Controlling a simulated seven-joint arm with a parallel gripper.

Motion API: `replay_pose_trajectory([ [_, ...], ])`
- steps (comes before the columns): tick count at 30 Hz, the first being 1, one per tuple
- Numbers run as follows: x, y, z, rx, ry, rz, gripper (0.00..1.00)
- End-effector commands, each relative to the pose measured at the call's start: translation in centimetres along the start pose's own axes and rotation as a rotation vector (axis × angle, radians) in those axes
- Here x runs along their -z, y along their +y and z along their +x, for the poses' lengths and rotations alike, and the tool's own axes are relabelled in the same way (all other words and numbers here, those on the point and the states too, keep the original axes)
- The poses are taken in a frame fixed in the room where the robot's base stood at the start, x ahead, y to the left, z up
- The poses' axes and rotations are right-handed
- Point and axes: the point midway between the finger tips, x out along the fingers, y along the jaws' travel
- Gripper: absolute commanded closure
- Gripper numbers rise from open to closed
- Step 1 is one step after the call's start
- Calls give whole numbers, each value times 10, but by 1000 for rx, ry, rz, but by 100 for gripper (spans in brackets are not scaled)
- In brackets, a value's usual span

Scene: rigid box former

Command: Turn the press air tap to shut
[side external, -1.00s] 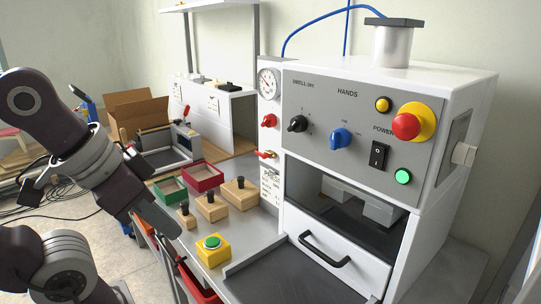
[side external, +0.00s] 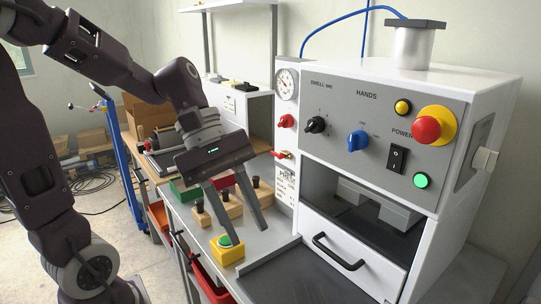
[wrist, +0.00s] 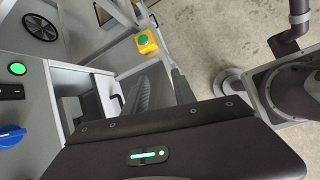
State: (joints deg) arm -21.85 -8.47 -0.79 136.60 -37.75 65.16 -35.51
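Two red-handled taps sit on the narrow white left panel of the press in the side external view. The upper red handle (side external: 286,121) is below the gauge. The lower tap (side external: 283,155) has a red lever lying roughly sideways on a brass-coloured body. I cannot read which one is the press air tap. My gripper (side external: 247,231) is open and empty, fingers pointing down over the bench, left of and lower than the taps, apart from them. In the wrist view my fingers (wrist: 160,80) show spread, with no tap visible.
A yellow box with a green button (side external: 227,249) stands close by the fingertips. Wooden blocks with black knobs (side external: 226,208) and green and red trays are partly hidden behind my gripper. The press front (side external: 352,250) has a black-handled drawer. A dark plate lies before it.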

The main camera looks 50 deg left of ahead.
Motion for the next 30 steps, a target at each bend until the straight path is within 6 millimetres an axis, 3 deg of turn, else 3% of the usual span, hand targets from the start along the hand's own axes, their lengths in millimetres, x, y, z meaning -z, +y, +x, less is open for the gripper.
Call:
replay_pose_trajectory([
  [1, 16, 29, -3, -37, -148, -307, 68],
  [2, 28, 50, -8, -68, -250, -507, 68],
  [4, 73, 96, -25, -139, -510, -964, 68],
  [5, 99, 112, -35, -168, -627, -1145, 68],
  [6, 138, 128, -48, -205, -785, -1366, 68],
  [9, 236, 139, -77, -283, -1158, -1784, 68],
  [12, 305, 128, -93, -333, -1434, -2008, 68],
  [13, 318, 124, -96, -342, -1487, -2044, 68],
  [15, 335, 119, -99, -351, -1564, -2092, 68],
  [17, 340, 123, -98, -354, -1585, -2105, 68],
  [24, 335, 167, -84, -353, -1581, -2103, 68],
  [30, 333, 184, -79, -355, -1581, -2103, 68],
])
